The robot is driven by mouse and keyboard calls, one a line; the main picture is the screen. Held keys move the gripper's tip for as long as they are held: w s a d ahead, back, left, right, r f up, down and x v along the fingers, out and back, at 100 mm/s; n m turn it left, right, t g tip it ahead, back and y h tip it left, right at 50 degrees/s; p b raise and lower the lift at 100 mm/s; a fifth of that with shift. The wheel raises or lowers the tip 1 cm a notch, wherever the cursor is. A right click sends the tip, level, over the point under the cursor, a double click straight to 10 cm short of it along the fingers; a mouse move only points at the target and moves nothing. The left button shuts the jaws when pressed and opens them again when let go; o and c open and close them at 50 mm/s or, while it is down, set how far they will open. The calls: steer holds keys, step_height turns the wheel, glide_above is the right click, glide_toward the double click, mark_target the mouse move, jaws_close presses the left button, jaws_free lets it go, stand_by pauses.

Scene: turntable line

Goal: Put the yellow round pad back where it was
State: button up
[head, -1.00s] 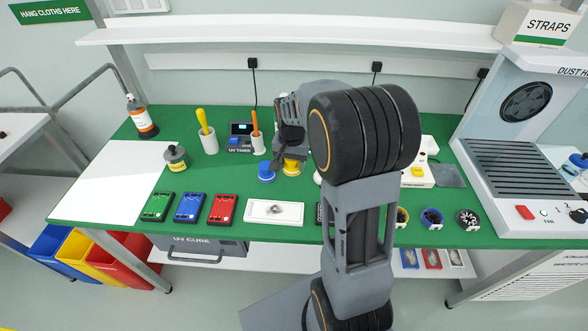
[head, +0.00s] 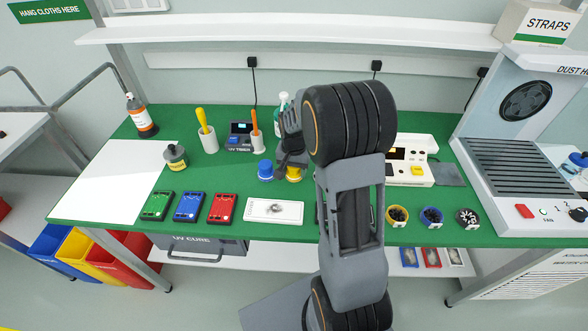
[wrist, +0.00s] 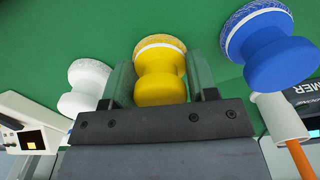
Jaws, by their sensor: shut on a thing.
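The yellow round pad (head: 293,174) is a knob-shaped pad with a pale band near its textured face. In the wrist view the yellow pad (wrist: 160,86) sits between the two fingers of my gripper (wrist: 160,76), which are shut on it. In the head view my gripper (head: 292,158) points down over the green mat with the pad low at its tip. I cannot tell whether the pad touches the mat. A blue round pad (head: 266,170) stands just left of it; it also shows in the wrist view (wrist: 275,55). A white round pad (wrist: 85,85) shows on the other side.
A UV timer (head: 240,137) and a cup with an orange-handled tool (head: 257,143) stand behind. A white device (head: 414,170) is at right. My arm hides part of the bench.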

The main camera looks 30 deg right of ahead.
steer(key=o, duration=1.1)
steer(key=shift+f, duration=0.1)
step_height(320, 180, up, 11)
steer(key=shift+r, duration=0.2)
steer(key=shift+a+r, duration=0.15)
steer(key=shift+r, duration=0.2)
steer(key=s+a+n+t, duration=0.1)
steer(key=s+a+n, duration=0.1)
steer(key=s, duration=0.3)
steer(key=s+a+n+t, duration=0.1)
steer(key=s+a+n, duration=0.2)
steer(key=s+a, duration=0.1)
steer(key=s+a+r+n+t, duration=0.1)
steer(key=s+a+n, duration=0.1)
steer(key=s, duration=0.5)
steer(key=shift+a+n+t, duration=0.3)
steer(key=shift+a+n, duration=0.1)
steer(key=shift+a, duration=0.25)
steer(key=shift+r+p, duration=0.1)
steer(key=shift+p, duration=0.2)
steer(key=shift+r, duration=0.35)
